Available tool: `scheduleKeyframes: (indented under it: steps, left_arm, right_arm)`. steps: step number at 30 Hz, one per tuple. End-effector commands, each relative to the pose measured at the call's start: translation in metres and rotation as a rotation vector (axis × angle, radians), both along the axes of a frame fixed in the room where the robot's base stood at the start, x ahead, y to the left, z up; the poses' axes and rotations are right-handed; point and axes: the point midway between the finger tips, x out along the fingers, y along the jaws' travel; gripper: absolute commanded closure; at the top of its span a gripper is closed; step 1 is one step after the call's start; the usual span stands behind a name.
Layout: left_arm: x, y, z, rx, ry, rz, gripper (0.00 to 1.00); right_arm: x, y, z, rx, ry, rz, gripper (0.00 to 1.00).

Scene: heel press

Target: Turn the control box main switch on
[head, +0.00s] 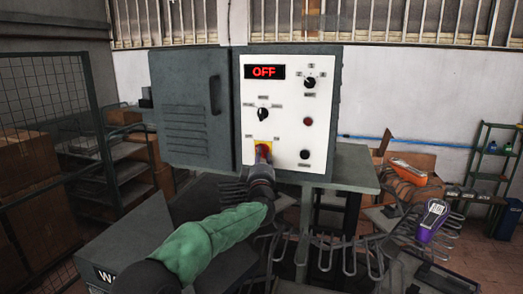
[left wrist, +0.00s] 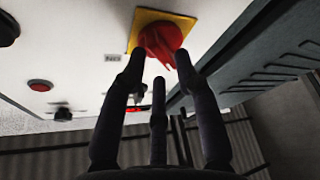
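The control box (head: 325,110) stands on a grey table, and its red display (head: 265,72) reads OFF. The main switch (head: 264,147) is a red knob on a yellow plate at the lower left of the white panel. It also shows at the top of the left wrist view (left wrist: 161,38). My left gripper (head: 262,165) is right in front of the switch. In the left wrist view, its fingers (left wrist: 158,68) are spread, with tips close below and beside the knob; contact is unclear. My right gripper is out of view.
The panel also has a black selector (head: 263,114) above the switch, another selector (head: 310,82), a red button (head: 307,121) and a black button (head: 305,154). The box's grey door (head: 190,110) is at left. A wire rack (head: 340,250) is below the table.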

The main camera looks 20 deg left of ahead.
Motion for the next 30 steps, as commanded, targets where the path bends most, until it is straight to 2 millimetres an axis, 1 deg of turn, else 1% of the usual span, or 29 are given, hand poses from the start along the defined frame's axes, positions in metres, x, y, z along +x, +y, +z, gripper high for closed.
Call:
scheduleKeyframes:
  steps: [1, 3, 7, 18, 19, 22, 30]
  left_arm:
    - [0.006, 0.001, 0.003, 0.000, 0.001, 0.001, 0.69]
    - [0.012, 0.003, 0.004, 0.000, 0.001, 0.000, 0.69]
    - [0.019, 0.005, 0.005, 0.001, 0.001, 0.001, 0.69]
    - [0.022, 0.006, 0.006, 0.001, 0.001, 0.000, 0.69]
    - [0.022, 0.006, 0.006, 0.001, 0.001, 0.000, 0.71]
    - [0.022, 0.006, 0.006, 0.001, 0.001, 0.000, 1.00]
    - [0.022, 0.006, 0.005, 0.009, 0.001, 0.000, 1.00]
  right_arm:
    - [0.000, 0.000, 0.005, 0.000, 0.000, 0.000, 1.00]
    - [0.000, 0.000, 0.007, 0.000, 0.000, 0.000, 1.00]
    - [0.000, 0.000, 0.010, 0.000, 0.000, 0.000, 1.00]
    - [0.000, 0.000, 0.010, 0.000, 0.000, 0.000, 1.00]
    - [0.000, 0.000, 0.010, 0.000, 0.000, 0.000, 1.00]
    - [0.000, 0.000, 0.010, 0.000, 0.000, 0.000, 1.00]
    - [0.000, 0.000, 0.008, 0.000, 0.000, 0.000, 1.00]
